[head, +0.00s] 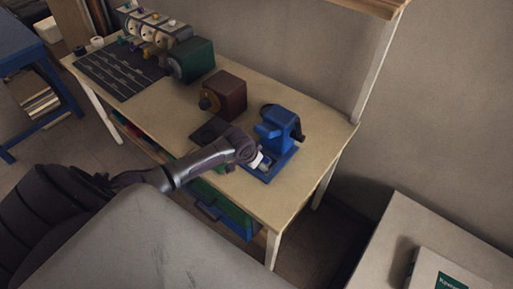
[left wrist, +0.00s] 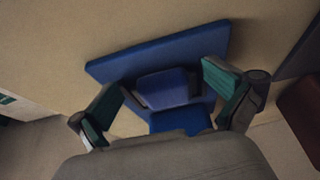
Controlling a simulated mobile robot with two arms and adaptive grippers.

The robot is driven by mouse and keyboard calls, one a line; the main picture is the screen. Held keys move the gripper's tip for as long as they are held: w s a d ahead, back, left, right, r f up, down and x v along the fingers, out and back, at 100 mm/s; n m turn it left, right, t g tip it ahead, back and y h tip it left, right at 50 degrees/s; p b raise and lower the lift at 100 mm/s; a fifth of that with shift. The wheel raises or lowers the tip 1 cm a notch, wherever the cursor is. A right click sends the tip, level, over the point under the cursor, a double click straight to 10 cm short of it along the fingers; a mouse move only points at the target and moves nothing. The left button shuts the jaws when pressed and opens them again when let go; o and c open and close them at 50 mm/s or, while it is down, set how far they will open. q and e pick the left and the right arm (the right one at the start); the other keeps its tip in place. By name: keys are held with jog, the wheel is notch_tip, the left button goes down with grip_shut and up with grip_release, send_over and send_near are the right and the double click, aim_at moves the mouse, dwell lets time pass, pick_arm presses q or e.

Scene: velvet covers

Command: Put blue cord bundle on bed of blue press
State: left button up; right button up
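The blue press (head: 279,122) stands near the right end of the table, its flat blue base reaching toward the front edge. My left gripper (head: 260,159) is low over the front of this base. In the left wrist view my left gripper (left wrist: 163,88) is open, its two green-padded fingers wide apart. The blue base (left wrist: 210,42) shows beyond them, with a blue block (left wrist: 164,89) between the fingers and more blue nearer the palm. I cannot tell a cord bundle from the press parts; no bundle shows clearly in either view. My right gripper is not in view.
A dark red press (head: 226,95) and a green press (head: 192,60) stand farther left on the wooden table (head: 165,103). A black mat (head: 118,70) lies at the far left. Several spools stand on a rack behind. A pale side table (head: 440,235) is at the right.

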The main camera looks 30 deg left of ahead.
pick_arm(q)
jog(key=shift+r, duration=0.3)
jog(key=shift+w+r, duration=0.1)
jog(key=shift+r, duration=0.2)
jog(key=v, duration=1.2)
jog(key=shift+r, duration=0.25)
